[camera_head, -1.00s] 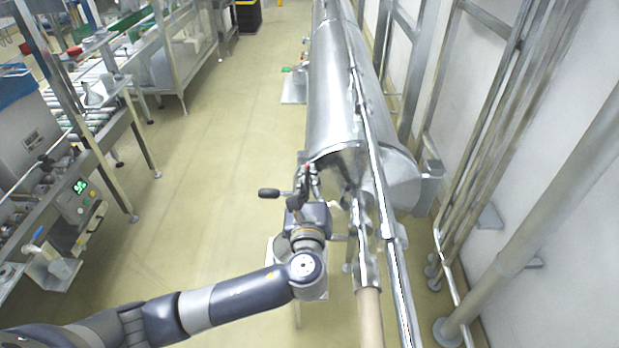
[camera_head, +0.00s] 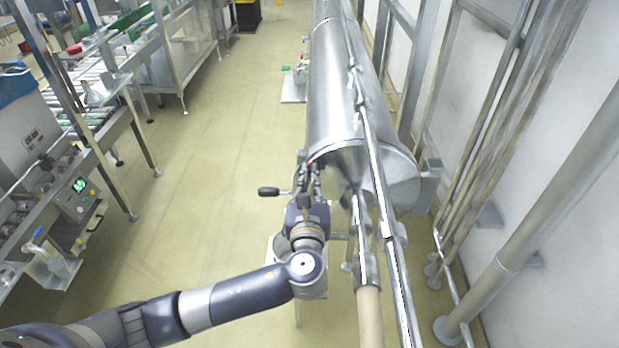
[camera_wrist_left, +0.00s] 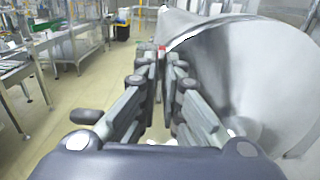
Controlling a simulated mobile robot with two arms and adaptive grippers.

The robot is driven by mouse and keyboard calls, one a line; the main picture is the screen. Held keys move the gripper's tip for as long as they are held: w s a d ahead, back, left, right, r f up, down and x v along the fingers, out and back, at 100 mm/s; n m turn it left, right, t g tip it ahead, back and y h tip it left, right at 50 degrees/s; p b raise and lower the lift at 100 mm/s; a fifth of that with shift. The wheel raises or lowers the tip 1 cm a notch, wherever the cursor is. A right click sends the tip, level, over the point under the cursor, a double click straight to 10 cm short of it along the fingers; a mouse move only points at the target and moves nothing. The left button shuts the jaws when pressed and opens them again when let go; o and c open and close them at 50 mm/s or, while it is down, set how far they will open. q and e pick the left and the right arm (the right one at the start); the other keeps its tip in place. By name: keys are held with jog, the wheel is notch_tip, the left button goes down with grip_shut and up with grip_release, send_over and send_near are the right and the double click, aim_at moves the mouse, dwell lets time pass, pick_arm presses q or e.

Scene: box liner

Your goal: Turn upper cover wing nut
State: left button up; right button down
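The large silver cylinder (camera_head: 338,110) with its cover runs away from me in the head view. Its curved metal side (camera_wrist_left: 245,75) fills the right of the left wrist view. My left gripper (camera_head: 309,172) is at the near left edge of the cylinder. In the left wrist view its fingers (camera_wrist_left: 160,62) stand apart with a narrow gap. A small red spot (camera_wrist_left: 161,48) and a thin grey part show in or behind this gap. I cannot make out the wing nut clearly; the fingers may hide it. My right gripper is not in view.
A lever with a dark knob (camera_head: 268,191) sticks out left of my left gripper. Silver rails and pipes (camera_head: 375,170) run along the cylinder's right side near the wall. A conveyor and control panel (camera_head: 80,187) stand at the left. The floor (camera_head: 190,200) between is clear.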

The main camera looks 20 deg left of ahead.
pick_arm(q)
jog(key=o, duration=0.3)
jog(key=shift+f, duration=0.2)
jog(key=shift+r, duration=0.1)
jog(key=v, duration=1.2)
